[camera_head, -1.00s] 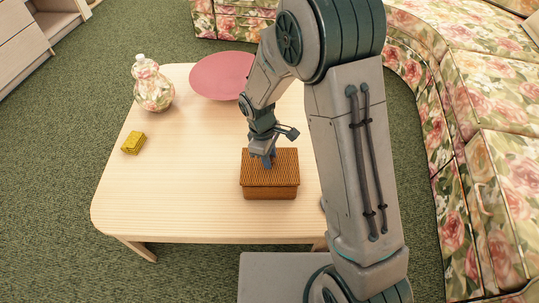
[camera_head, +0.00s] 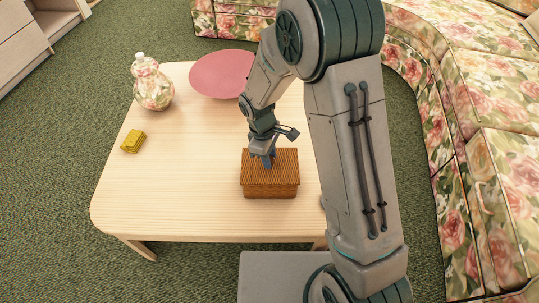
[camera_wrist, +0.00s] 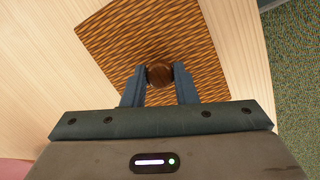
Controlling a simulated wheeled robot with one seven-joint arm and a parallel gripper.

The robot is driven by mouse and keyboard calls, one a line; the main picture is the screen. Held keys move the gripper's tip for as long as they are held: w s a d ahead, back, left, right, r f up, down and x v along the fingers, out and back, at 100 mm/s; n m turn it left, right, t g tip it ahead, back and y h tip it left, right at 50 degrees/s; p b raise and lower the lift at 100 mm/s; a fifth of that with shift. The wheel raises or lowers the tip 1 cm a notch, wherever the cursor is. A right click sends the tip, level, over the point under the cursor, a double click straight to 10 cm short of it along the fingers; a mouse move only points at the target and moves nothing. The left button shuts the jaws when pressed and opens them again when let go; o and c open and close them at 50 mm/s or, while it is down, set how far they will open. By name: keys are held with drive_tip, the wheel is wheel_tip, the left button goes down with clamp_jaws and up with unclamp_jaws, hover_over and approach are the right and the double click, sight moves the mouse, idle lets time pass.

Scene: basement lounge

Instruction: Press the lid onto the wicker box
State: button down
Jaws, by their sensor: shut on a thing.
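The wicker box (camera_head: 270,192) stands upright on the table, right of its middle. The woven brown lid (camera_head: 285,168) lies over the top of the box; in the head view I see no clear gap between them. In the wrist view the lid (camera_wrist: 190,40) fills the middle, with a round dark brown knob (camera_wrist: 159,74). My gripper (camera_head: 268,160) points down onto the lid from above. In the wrist view my gripper (camera_wrist: 160,76) is shut on the knob, one finger on each side. The far side of the box is hidden.
The pale wooden table (camera_head: 180,195) is clear left of the box. A pink plate (camera_head: 215,75), a floral jar (camera_head: 153,88) and a yellow sponge-like block (camera_head: 133,141) stand farther off. A floral sofa (camera_head: 490,120) is to the right.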

drive_tip(key=shift+f, duration=0.1)
idle(0.8)
drive_tip(key=c, duration=0.6)
unclamp_jaws()
drive_tip(key=shift+r+p, duration=2.9)
drive_tip(key=shift+r, duration=0.65)
clamp_jaws()
